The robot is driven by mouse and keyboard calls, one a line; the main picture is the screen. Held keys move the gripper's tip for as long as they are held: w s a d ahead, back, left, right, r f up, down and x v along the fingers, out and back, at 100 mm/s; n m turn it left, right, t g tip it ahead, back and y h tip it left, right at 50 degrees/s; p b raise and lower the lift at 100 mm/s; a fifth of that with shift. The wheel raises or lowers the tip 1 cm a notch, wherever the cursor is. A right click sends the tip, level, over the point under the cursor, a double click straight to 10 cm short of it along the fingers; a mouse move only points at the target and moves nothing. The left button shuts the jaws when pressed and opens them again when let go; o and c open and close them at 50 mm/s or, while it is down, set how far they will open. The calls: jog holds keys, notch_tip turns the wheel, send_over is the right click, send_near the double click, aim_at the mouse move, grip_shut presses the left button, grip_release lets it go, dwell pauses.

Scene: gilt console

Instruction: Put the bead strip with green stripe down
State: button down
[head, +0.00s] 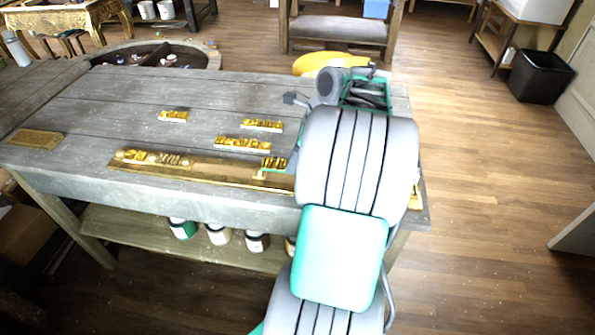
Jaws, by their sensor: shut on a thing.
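A short gold beaded piece (272,163) lies at the right end of the long gold strip, next to my arm, with a small pale green mark by its lower left. I cannot tell whether it is the bead strip with green stripe. My arm stands over the right part of the table and hides what is behind it. My gripper's fingertips are hidden behind the arm, so what they hold does not show.
The grey plank table (85,115) bears a long gold strip (200,170), several short gold ornaments (242,144) and a flat gold plaque (36,138) at left. The table's middle and back left are clear. Jars (218,234) stand on the shelf below. A black bin (540,76) is far right.

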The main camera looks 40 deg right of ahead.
jog(key=f, duration=0.2)
jog(key=d+f, duration=0.1)
jog(key=f, duration=0.1)
jog(key=shift+s+d, duration=0.1)
jog(key=shift+d, duration=0.1)
jog(key=shift+f, duration=0.3)
jog(key=shift+f, duration=0.1)
jog(key=c, duration=1.1)
grip_release()
jog(key=shift+o, duration=0.2)
